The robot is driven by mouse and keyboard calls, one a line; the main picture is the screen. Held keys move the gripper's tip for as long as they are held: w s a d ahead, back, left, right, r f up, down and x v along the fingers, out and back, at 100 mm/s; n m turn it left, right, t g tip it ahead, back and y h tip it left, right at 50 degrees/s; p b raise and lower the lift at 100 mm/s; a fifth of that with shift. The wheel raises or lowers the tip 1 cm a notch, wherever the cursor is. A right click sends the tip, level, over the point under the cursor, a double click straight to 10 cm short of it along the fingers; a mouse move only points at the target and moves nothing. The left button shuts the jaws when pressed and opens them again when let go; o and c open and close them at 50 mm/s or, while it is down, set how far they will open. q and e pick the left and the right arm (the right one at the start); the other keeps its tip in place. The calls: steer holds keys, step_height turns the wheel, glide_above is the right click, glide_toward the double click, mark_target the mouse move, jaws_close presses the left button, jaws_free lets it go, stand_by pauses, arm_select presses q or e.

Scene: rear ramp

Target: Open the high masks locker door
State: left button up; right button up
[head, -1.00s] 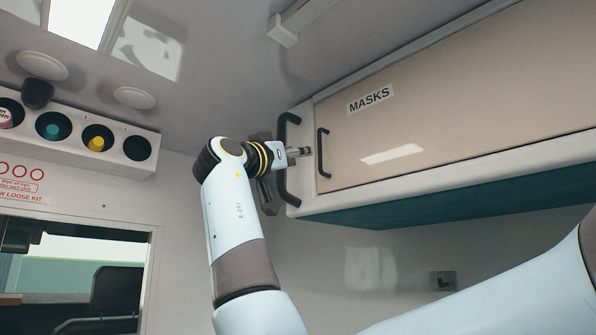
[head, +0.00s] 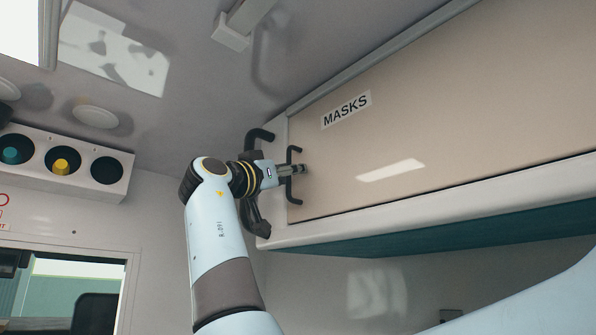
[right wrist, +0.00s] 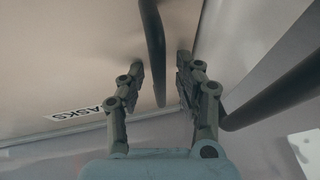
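The masks locker door (head: 400,130) is a beige panel labelled MASKS, high on the wall, and looks shut. Its dark upright handle (head: 291,192) is at the door's left end. My right gripper (head: 298,170) is at that handle. In the right wrist view the handle (right wrist: 153,40) runs between the two spread fingers of my right gripper (right wrist: 161,66), with gaps on both sides. The label (right wrist: 72,115) shows there too, partly cut off. The gripper's far side is hidden in the head view. My left gripper is not in view.
A dark grab rail (head: 260,136) is on the locker frame just left of the door; my gripper partly covers it. The ceiling has a rail block (head: 231,36) near the locker's top. A rack with coloured round holders (head: 62,160) is at left, above a window.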

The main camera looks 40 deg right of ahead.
steer(key=shift+a, duration=0.15)
steer(key=shift+c, duration=0.3)
jaws_close()
